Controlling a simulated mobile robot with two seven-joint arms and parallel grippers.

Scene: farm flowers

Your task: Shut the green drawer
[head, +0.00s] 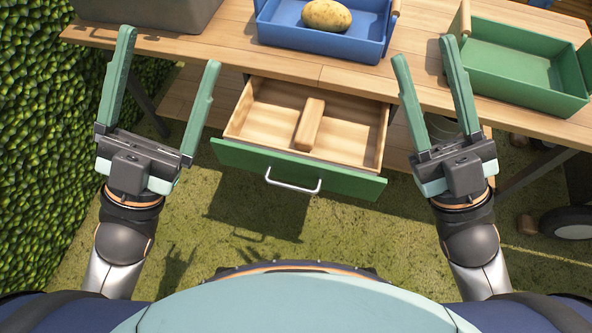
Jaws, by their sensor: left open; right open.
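The green drawer (235,160) is pulled out from under the wooden table. It has a green front panel with a silver bar handle (293,184) and a pale wood inside. A small wooden block (309,124) lies in the drawer. My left gripper (169,50) is open and empty, to the left of the drawer, with its fingers pointing up toward the table. My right gripper (422,50) is open and empty, to the right of the drawer, its fingertips over the table's front part. Neither gripper touches the drawer's front or handle.
On the wooden table (215,53) stand a blue tray (312,39) with a potato (326,15) in it, an empty green tray (515,68) at the right and a grey container (150,12) at the left. A leafy hedge (45,120) borders the left. Grass lies open before the drawer.

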